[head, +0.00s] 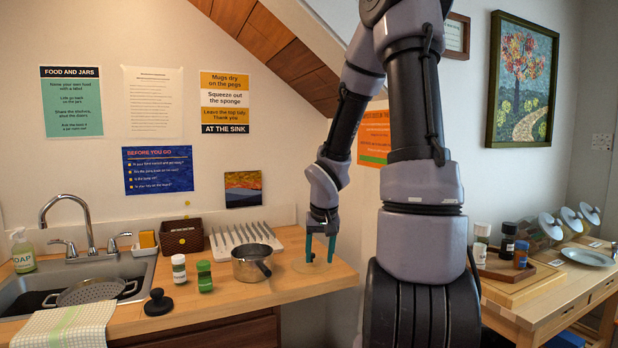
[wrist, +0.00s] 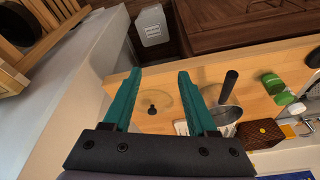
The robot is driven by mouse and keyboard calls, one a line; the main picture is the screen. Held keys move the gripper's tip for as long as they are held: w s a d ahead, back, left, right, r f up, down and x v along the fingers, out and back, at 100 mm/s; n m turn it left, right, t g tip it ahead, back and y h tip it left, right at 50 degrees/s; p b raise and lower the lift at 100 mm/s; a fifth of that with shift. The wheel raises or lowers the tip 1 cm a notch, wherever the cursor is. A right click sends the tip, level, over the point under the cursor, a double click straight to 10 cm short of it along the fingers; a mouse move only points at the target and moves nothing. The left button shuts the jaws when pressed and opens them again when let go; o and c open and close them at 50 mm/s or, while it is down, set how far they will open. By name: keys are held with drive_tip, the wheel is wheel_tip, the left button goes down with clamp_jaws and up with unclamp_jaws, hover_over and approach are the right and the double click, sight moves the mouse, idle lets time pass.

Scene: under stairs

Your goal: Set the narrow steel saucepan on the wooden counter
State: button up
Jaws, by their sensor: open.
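The steel saucepan (head: 252,265) stands upright on the wooden counter (head: 222,311), in front of the white slotted rack. Its dark handle points toward the front right. In the wrist view the saucepan (wrist: 226,114) shows right of the fingers, partly hidden by the right finger. My gripper (head: 320,250) is open and empty, pointing down over the counter's right end, to the right of the saucepan and apart from it. The wrist view also shows my gripper (wrist: 160,72) with nothing held between its fingers.
A clear round lid (head: 312,267) with a dark knob lies below my gripper. Left of the saucepan stand a green-lidded jar (head: 204,276), a white jar (head: 179,272) and a black knobbed object (head: 157,302). A brown basket (head: 182,237) and the white rack (head: 238,237) stand behind.

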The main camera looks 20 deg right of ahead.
drive_tip(key=s+a+r+t+y, duration=0.1)
drive_tip(key=s+a+r+t, duration=0.1)
drive_tip(key=s+a+r, duration=0.3)
drive_tip(key=s+a+r+t+y, duration=0.1)
drive_tip(key=s+a+r, duration=0.3)
drive_tip(key=s+r, duration=0.6)
wheel_tip(320, 180, up, 9)
drive_tip(key=shift+s+a+f+t+y, duration=0.2)
drive_tip(key=shift+s+a+t+y, duration=0.15)
drive_tip(key=shift+a+t+y, duration=0.05)
